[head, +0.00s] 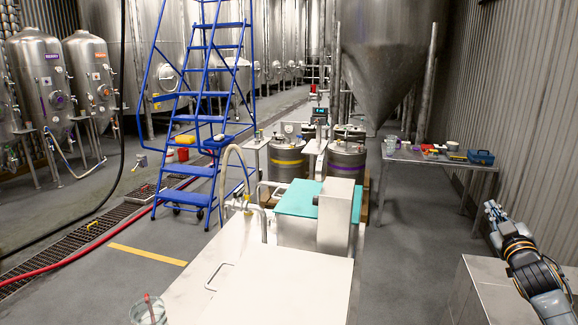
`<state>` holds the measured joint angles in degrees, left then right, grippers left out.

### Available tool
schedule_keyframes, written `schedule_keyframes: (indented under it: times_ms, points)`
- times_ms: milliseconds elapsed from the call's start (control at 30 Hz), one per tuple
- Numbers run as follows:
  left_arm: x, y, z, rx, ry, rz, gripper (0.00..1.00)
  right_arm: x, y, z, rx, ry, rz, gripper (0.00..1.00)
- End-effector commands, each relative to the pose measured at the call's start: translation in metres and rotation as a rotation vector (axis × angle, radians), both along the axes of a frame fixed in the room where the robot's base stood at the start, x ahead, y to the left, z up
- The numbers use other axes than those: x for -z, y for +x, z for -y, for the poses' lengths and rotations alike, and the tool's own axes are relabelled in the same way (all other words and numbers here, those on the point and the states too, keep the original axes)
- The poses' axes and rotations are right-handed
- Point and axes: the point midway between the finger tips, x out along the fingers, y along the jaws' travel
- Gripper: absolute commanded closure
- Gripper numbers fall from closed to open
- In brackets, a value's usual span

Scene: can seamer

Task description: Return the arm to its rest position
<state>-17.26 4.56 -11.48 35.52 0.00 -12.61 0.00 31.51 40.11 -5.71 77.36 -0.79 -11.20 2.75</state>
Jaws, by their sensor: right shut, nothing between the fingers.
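My right arm comes in at the lower right of the head view. Its gripper (491,209) is shut and empty, at the arm's far end above the floor, beyond a grey metal box-like surface (484,290). It touches nothing that I can see. My left gripper is out of view. The can seamer is not clearly identifiable; a white-topped bench (285,285) with a teal-covered machine (300,198) and a grey metal housing (336,208) stands in the middle.
A metal table (400,155) with a blue toolbox (481,157) and small items stands at the right. A blue rolling ladder (203,118) stands left of centre. Steel kegs (346,160) stand behind the bench. Grey floor (405,260) is open between the bench and my right arm.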

Motion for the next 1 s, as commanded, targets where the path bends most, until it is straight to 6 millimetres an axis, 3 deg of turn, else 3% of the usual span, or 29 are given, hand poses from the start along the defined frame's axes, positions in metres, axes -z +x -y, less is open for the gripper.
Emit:
schedule_keyframes:
  times_ms: [267, 467, 600, 767, 1000]
  points:
    - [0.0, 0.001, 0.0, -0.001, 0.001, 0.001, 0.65, 0.173, -0.011, -0.014, 0.024, 0.075, -0.268, 1.0]
    - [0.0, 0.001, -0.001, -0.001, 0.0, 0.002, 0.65, 0.316, -0.054, -0.038, 0.033, 0.158, -0.478, 1.0]
    - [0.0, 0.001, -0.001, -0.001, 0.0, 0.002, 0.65, 0.41, -0.101, -0.06, 0.043, 0.213, -0.628, 1.0]
    - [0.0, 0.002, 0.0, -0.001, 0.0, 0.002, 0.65, 0.508, -0.171, -0.09, 0.054, 0.273, -0.798, 1.0]
    - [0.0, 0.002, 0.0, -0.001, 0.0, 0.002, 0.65, 0.626, -0.303, -0.143, 0.075, 0.357, -1.049, 1.0]
